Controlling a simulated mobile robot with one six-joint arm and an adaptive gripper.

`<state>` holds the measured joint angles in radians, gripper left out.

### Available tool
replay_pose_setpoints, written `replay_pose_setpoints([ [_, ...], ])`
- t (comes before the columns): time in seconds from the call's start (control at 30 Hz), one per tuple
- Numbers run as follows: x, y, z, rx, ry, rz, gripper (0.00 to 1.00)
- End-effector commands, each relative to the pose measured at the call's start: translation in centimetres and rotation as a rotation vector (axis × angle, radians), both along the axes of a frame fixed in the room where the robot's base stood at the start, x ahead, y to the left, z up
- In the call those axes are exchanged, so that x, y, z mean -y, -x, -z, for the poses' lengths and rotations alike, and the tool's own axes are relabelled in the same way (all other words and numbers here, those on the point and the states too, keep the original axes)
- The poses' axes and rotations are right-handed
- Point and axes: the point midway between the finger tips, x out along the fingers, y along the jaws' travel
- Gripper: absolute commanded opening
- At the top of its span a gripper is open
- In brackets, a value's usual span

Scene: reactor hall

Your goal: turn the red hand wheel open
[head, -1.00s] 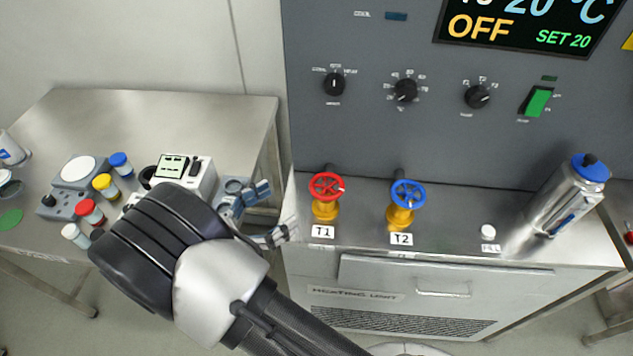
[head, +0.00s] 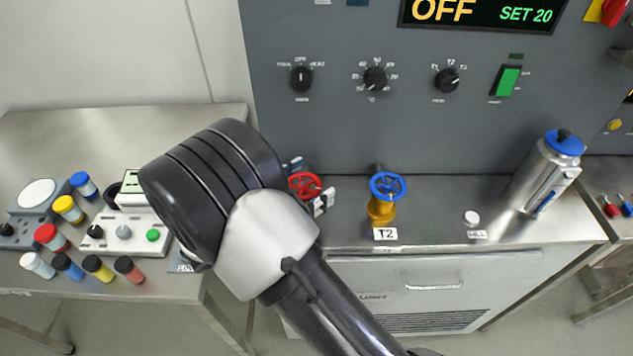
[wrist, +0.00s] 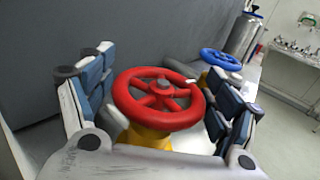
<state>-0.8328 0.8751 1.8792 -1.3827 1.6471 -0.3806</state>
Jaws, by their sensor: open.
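The red hand wheel (head: 305,186) sits on the steel ledge of the heating unit, partly hidden behind my arm in the head view. In the wrist view the red wheel (wrist: 158,98) is large and central, on a yellow valve body (wrist: 146,137). My gripper (wrist: 160,105) is open, with one finger on each side of the wheel. The fingers look apart from the rim, though I cannot tell the exact gap. In the head view only the finger ends of my gripper (head: 310,190) show around the wheel.
A blue hand wheel (head: 388,187) on a yellow valve, labelled T2, stands to the right. A steel flask (head: 545,175) and a small white cap (head: 471,217) are further right. The grey control panel (head: 420,120) rises behind. A side table with several coloured vials is at left.

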Motion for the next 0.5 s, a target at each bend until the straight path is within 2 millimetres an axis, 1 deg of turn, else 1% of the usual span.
replay_pose_setpoints([
  [0.1, 1.02, -0.73, 0.04, 0.0, -0.001, 0.002, 0.82],
  [0.2, 1.37, -1.04, 0.0, 0.0, -0.001, -0.001, 0.82],
  [0.5, 1.5, -1.12, -0.04, 0.0, 0.0, -0.001, 0.81],
])
